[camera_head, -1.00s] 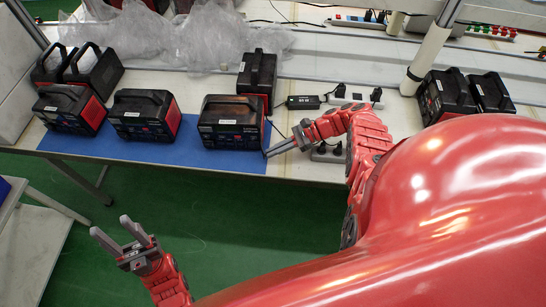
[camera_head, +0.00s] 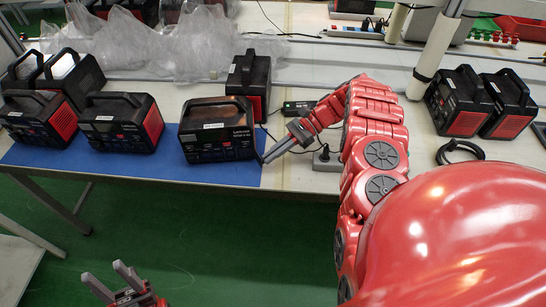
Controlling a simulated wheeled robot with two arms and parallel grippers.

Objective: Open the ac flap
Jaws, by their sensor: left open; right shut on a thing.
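A black power station (camera_head: 218,130) with a top handle stands on the blue mat (camera_head: 185,168), near the table's front edge. Its front panel faces me. My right gripper (camera_head: 267,158) reaches in from the right and is shut at the lower right front corner of this power station. The ac flap is too small to make out, and what lies between the fingertips seems to be part of the flap at that corner. My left gripper (camera_head: 106,278) is open and empty, low in front of the table over the green floor.
Two red-sided power stations (camera_head: 122,122) (camera_head: 38,118) stand to the left on the mat. Another (camera_head: 249,82) stands behind. Two more (camera_head: 459,101) (camera_head: 508,103) are at the right by a white post (camera_head: 434,55). A socket strip (camera_head: 327,160) and black cable (camera_head: 460,150) lie on the table.

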